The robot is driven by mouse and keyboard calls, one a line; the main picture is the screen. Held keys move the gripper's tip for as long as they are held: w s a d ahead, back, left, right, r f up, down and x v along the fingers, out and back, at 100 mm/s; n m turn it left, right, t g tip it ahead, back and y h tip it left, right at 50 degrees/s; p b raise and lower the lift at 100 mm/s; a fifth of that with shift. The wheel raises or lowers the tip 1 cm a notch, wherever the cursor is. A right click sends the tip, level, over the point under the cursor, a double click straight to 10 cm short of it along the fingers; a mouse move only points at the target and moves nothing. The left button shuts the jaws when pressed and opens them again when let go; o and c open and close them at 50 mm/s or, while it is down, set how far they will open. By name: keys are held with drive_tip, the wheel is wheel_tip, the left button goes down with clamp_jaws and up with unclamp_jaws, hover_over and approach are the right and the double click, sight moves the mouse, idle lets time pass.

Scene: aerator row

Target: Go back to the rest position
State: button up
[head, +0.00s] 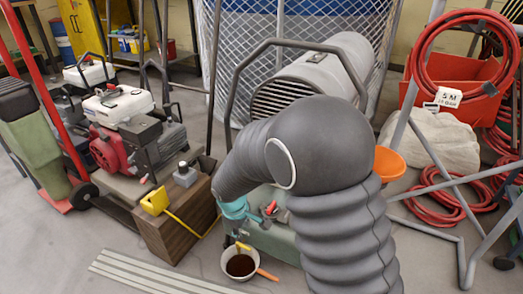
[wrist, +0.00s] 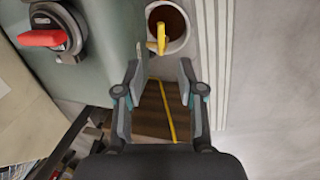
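My gripper (wrist: 160,70) is open in the wrist view, its two dark fingers apart with nothing between the tips. In the head view my gripper (head: 236,208) is partly hidden by my grey arm, beside the green machine body (head: 277,241). A round pan of brown liquid (head: 240,265) with an orange handle stands on the floor below it. The pan (wrist: 182,42) also shows beyond the fingertips in the wrist view, with a yellow piece (wrist: 161,38) in front of it. A red lever (wrist: 42,38) on a black round mount sits on the green body at upper left.
A wooden box (head: 172,232) with a yellow cord stands left of my gripper. A red engine (head: 115,150) is behind it. An orange funnel (head: 389,163) and red hoses (head: 440,205) are at right. A pale slatted strip (head: 150,276) lies on the floor in front.

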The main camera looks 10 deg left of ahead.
drive_tip(key=s+d+r+m+t+p, duration=0.1)
drive_tip(key=s+d+r+m+p, duration=0.2)
drive_tip(key=s+d+r+m, duration=0.3)
drive_tip(key=s+d+r+m+t+p, duration=0.2)
drive_tip(key=s+d+r+m+p, duration=0.2)
drive_tip(key=s+d+r, duration=1)
drive_tip(key=d+r+m, duration=0.1)
drive_tip(key=d+r, duration=0.2)
drive_tip(key=r, duration=0.3)
drive_tip(key=d+r+m, duration=0.2)
drive_tip(key=d+r, duration=0.2)
drive_tip(key=r, duration=0.2)
drive_tip(key=shift+s+d+m+t+y, duration=0.15)
drive_tip(key=shift+d+m+t+y, duration=0.15)
drive_tip(key=shift+y, duration=0.1)
